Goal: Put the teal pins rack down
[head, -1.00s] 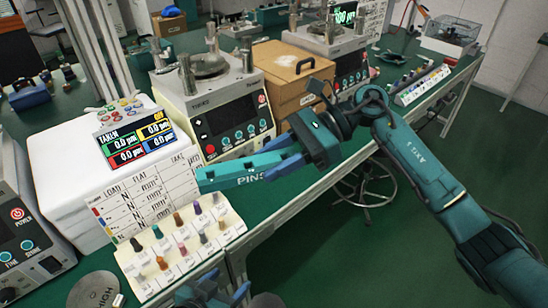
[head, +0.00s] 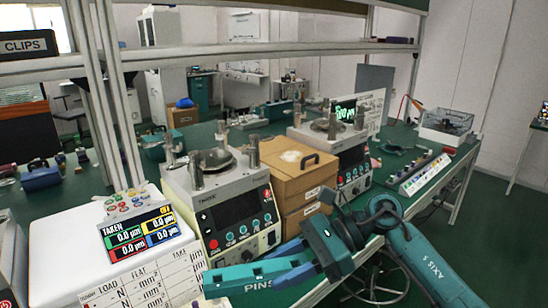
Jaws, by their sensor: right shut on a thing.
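The rack looks held in the air in front of the machine, near the bench's front edge. Its lower part runs close to the bottom of the picture. My left gripper is not in view.
A lapping machine (head: 238,207) stands behind the rack, with stacked brown boxes (head: 290,182) to its right. A white unit with a TAKEN display (head: 143,232) and a written chart (head: 150,283) are at left. A shelf (head: 250,52) crosses above. A tray of small parts (head: 418,172) lies farther right.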

